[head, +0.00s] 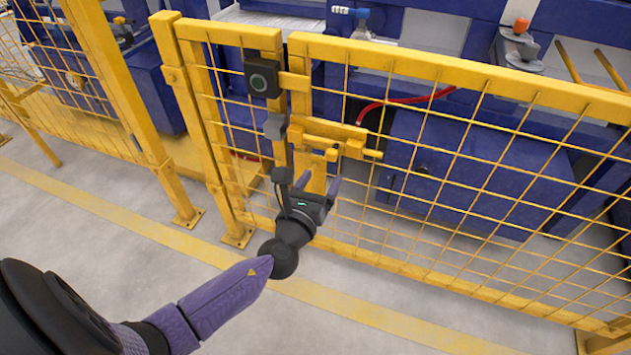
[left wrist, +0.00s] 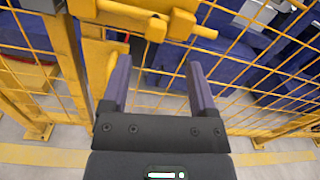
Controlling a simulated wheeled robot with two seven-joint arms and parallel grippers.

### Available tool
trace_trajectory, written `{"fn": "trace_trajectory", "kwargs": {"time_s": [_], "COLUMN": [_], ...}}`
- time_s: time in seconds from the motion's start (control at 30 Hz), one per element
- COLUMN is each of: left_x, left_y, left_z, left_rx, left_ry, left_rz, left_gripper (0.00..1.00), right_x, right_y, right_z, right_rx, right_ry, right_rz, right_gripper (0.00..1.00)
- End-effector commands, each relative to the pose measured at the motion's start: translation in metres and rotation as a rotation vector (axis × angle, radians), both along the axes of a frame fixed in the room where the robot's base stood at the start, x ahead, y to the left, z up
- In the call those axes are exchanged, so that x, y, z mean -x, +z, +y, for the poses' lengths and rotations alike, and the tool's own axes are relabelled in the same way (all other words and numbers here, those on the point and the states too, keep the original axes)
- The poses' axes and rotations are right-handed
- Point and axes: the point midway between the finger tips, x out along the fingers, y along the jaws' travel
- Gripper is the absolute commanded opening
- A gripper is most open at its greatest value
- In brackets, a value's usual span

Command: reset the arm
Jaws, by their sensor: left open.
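My left arm reaches in from the lower left in the head view. My left gripper (head: 320,182) is in front of the yellow mesh gate, just below its latch (head: 330,135). In the left wrist view the two purple fingers of my left gripper (left wrist: 157,80) are spread apart with nothing between them. The yellow latch (left wrist: 155,22) shows above and beyond the fingertips. I cannot tell whether a finger touches the gate. My right gripper is not in either view.
The yellow mesh fence (head: 460,170) stands across the view, with a post and foot plate (head: 238,236) on the floor. Blue machinery (head: 480,170) is behind it. A black box (head: 262,78) is fixed above the latch. The grey floor (head: 330,325) on the near side is clear.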

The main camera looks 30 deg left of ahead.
Motion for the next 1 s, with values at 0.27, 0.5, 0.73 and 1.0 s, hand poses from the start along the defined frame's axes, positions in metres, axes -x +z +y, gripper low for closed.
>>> {"fn": "trace_trajectory", "kwargs": {"time_s": [0.27,0.5,0.73,1.0], "left_x": [0.024,0.024,0.039,0.216], "left_y": [0.000,-0.001,-0.047,-0.256], "left_z": [-0.006,-0.005,0.002,0.015], "left_rx": [0.000,0.000,0.171,1.113], "left_ry": [-0.001,-0.001,0.044,0.658], "left_rz": [0.000,0.000,0.111,0.532], "left_gripper": [0.76,0.76,0.76,0.76], "right_x": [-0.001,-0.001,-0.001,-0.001], "right_y": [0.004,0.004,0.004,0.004], "right_z": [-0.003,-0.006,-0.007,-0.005], "right_rx": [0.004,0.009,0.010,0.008], "right_ry": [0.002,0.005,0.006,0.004], "right_rz": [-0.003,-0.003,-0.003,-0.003], "right_gripper": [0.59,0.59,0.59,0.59]}}
